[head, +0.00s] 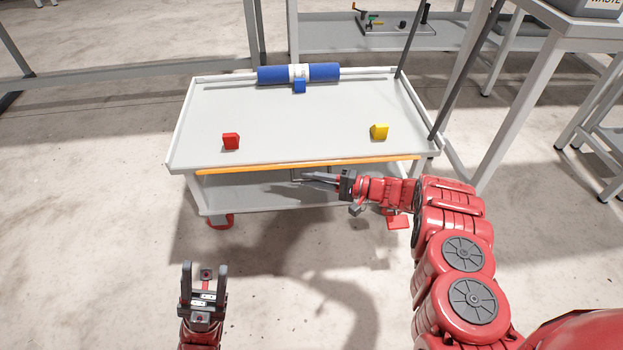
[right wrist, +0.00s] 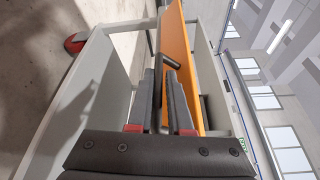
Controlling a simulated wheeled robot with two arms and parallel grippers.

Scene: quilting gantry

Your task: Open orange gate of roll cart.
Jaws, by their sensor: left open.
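The roll cart (head: 300,115) stands ahead of me in the head view. Its orange gate (head: 255,167) runs as a thin bar along the near edge and looks upright; it shows as a tall orange panel in the right wrist view (right wrist: 178,45). A dark handle (right wrist: 171,62) sticks out from the gate. My right gripper (head: 308,177) is at the middle of the gate, with its fingertips (right wrist: 163,75) at the handle. I cannot tell whether they grip it. My left gripper (head: 204,275) is open and empty, low in front of the cart.
A red block (head: 231,141) and a yellow block (head: 379,132) sit on the cart top. A blue roll (head: 325,72) with a white band lies at its far edge. Grey frames and a table (head: 545,45) stand to the right. The floor left of the cart is clear.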

